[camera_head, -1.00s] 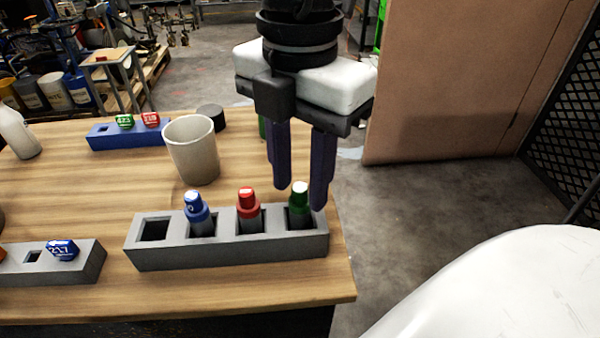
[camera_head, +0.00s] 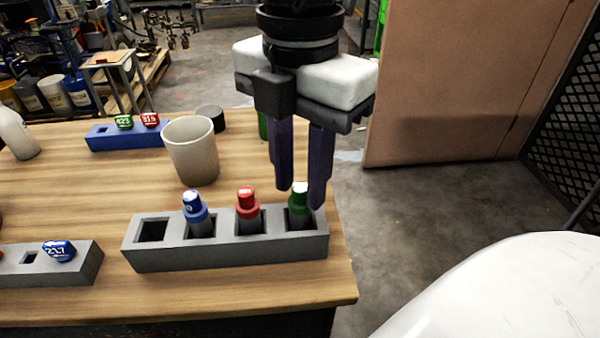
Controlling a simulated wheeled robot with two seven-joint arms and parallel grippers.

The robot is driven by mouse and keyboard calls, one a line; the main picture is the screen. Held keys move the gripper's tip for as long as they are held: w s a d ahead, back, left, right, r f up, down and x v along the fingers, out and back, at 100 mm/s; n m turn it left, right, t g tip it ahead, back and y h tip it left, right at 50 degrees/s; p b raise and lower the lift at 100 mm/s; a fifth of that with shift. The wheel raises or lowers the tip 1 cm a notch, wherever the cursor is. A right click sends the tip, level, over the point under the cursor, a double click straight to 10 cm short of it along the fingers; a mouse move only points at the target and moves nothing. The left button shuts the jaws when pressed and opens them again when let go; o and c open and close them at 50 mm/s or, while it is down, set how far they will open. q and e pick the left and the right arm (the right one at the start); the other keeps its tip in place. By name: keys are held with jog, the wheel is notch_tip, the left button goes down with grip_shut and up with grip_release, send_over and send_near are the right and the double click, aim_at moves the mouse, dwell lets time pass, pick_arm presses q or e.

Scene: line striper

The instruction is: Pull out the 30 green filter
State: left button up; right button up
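The green filter (camera_head: 297,205) stands upright in the rightmost slot of the grey holder (camera_head: 228,254). A red filter (camera_head: 247,207) and a blue filter (camera_head: 196,210) stand in the slots to its left, and the leftmost slot is empty. My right gripper (camera_head: 300,198) points down over the green filter. Its two dark purple fingers are apart, and their tips are about level with the filter's top. My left gripper is out of view.
A beige cup (camera_head: 191,155) stands behind the grey holder, with a small dark cylinder (camera_head: 211,117) beyond it. A blue holder (camera_head: 127,139) with green and red caps is at the back left. Another grey holder (camera_head: 75,272) with a blue cap is at the front left.

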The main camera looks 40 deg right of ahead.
grip_shut()
jog(key=shift+r, duration=0.65)
jog(key=shift+r+p, duration=2.25)
jog(key=shift+r, duration=1.2)
